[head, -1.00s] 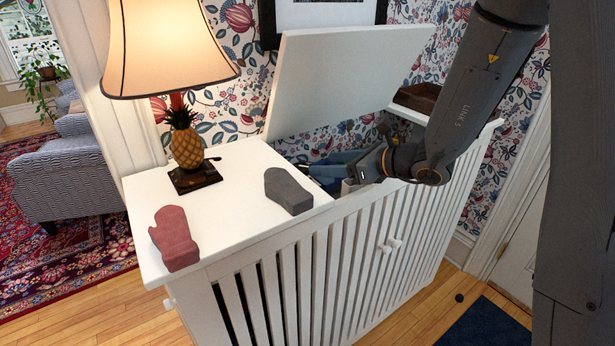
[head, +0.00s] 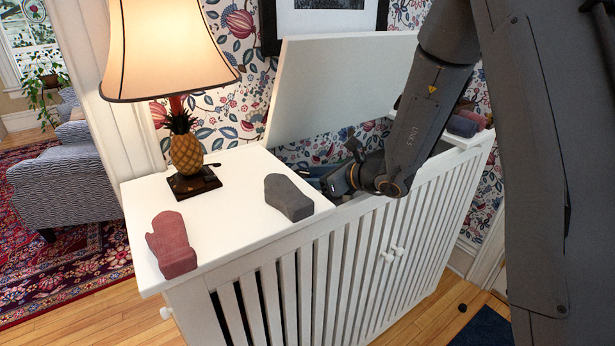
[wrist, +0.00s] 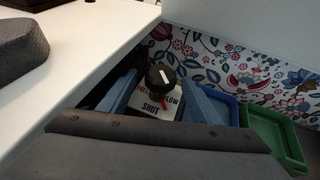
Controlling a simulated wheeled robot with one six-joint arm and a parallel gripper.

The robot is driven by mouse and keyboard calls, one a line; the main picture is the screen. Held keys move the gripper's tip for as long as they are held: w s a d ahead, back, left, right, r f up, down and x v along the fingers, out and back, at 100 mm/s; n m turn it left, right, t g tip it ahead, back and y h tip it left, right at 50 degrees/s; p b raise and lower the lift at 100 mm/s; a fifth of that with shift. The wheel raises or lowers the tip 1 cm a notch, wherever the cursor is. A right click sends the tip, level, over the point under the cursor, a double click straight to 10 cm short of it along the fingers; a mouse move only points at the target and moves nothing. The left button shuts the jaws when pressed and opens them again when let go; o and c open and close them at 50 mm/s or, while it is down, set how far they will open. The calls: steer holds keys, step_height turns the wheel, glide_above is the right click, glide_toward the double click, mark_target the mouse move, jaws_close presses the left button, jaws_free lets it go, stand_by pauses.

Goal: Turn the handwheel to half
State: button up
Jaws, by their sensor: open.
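The handwheel (wrist: 160,77) shows in the wrist view as a small black knob with a white mark on top. In the head view the handwheel is hidden inside the cabinet. My gripper (head: 337,180) is open and empty, at the cabinet's opening beside the tabletop. The handwheel is ahead of it in the wrist view, apart from it.
The white slatted cabinet (head: 300,262) has its lid (head: 340,85) raised. A grey mitt (head: 288,197), a red mitt (head: 172,245) and a pineapple lamp (head: 186,152) stand on its top. Blue (wrist: 215,103) and green (wrist: 272,135) bins sit inside near the handwheel.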

steer(key=c, duration=1)
steer(key=shift+d+g, duration=0.1)
steer(key=shift+g, duration=0.2)
steer(key=n+g+y, duration=0.1)
steer(key=n, duration=0.1)
steer(key=w+n+g+y, duration=0.1)
steer(key=g, duration=0.1)
steer(key=shift+d+f+n, duration=0.1)
steer(key=shift+d+n, duration=0.1)
steer(key=shift+n, duration=0.2)
steer(key=n+g+b, duration=0.1)
steer(key=n+g, duration=0.1)
steer(key=g, duration=0.1)
steer(key=w+n+g+b, duration=0.1)
steer(key=n+g, duration=0.1)
steer(key=shift+w+f+n+g+y+b, duration=0.1)
steer(key=shift+n+g+y+b, duration=0.2)
steer(key=shift+g+y+b, duration=0.1)
steer(key=n+g+b, duration=0.2)
steer(key=w+n+g+h+b, duration=0.1)
steer(key=n+g+b, duration=0.1)
steer(key=n+g, duration=0.1)
steer(key=shift+w+a+h+b, duration=0.1)
steer(key=shift+a+h+b, duration=0.05)
steer(key=shift+h+b, duration=0.2)
steer(key=shift+w+a+n+g+h+b, duration=0.15)
steer(key=shift+n+g+h+b, duration=0.3)
steer(key=shift+n+g+b, duration=0.7)
steer(key=shift+r+g, duration=0.2)
steer(key=shift+g, duration=0.05)
